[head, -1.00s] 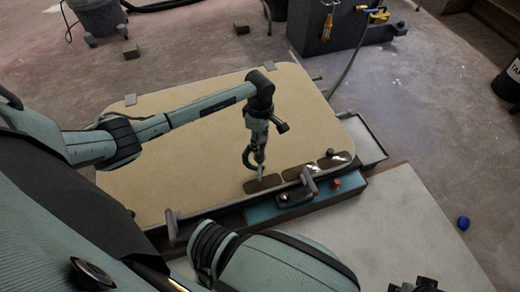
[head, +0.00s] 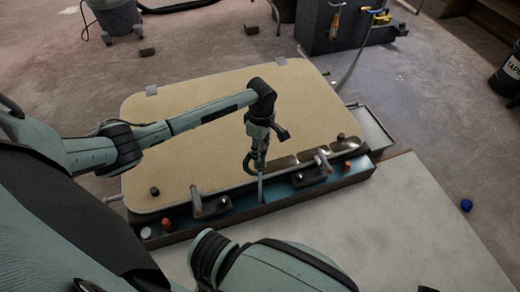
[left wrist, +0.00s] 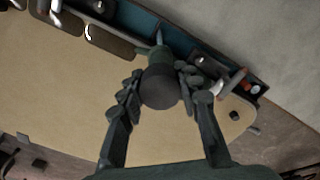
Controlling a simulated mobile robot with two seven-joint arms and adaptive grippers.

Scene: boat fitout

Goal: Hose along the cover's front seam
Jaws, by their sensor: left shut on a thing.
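The cover (head: 190,160) is a tan, round-cornered panel in the middle of the head view. Its front seam (head: 225,187) runs along the edge nearest me, above a dark and teal ledge (head: 240,206). My left gripper (head: 257,160) is over this edge near its middle. It is shut on a dark green hose nozzle, whose round dark back (left wrist: 161,87) shows between the fingers in the left wrist view. The nozzle's thin tip points down at the ledge just outside the seam; contact cannot be told. My right gripper (head: 428,289) barely shows at the bottom edge.
Lever clamps (head: 196,202) (head: 322,162) stand along the front edge, with an orange knob (head: 168,224) at the left. Oval, shiny patches (head: 315,154) line the cover there. A green hose (head: 349,70) hangs behind. The pale floor board (head: 400,220) is clear.

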